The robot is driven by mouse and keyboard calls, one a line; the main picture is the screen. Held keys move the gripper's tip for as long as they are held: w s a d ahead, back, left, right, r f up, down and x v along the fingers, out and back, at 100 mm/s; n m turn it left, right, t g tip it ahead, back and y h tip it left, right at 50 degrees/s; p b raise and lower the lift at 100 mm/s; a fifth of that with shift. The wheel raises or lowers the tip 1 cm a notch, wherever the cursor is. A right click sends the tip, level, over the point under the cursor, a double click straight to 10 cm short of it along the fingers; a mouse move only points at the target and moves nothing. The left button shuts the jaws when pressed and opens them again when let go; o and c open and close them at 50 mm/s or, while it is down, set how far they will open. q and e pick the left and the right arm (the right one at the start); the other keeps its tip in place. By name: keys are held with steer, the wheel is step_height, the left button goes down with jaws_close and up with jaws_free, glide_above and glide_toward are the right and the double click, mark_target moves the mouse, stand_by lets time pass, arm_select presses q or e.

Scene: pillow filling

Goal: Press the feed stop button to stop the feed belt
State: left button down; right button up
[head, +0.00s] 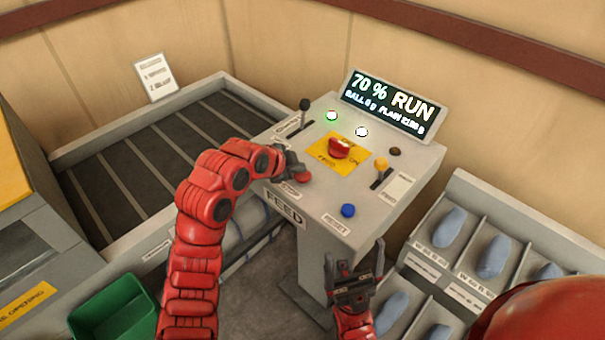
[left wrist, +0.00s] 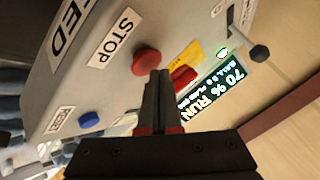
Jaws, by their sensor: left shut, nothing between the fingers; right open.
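The red stop button (head: 302,176) sits at the left front of the grey feed console (head: 318,200). In the left wrist view the button (left wrist: 146,61) is beside a STOP label (left wrist: 117,38). My left gripper (head: 284,162) is shut and empty, right by the button. In the left wrist view its fingertips (left wrist: 160,75) overlap the button's edge; I cannot tell whether they touch it. The display (head: 388,105) reads 70 % RUN. My right gripper (head: 354,272) is open and empty, in front of the console.
A larger red button (head: 340,148) on a yellow plate, a blue button (head: 348,211), a black-knobbed lever (head: 304,105) and a yellow-knobbed lever (head: 381,164) share the console top. The belt (head: 130,160) lies left, a green bin (head: 115,312) front left, a compartment tray (head: 520,225) right.

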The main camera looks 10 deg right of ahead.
mark_target(298, 177)
arm_select(q)
steer(key=shift+f+b, duration=0.55)
stand_by(0.4)
steer(key=shift+r, duration=0.95)
steer(key=shift+r, duration=2.55)
steer(key=shift+a+f, duration=0.1)
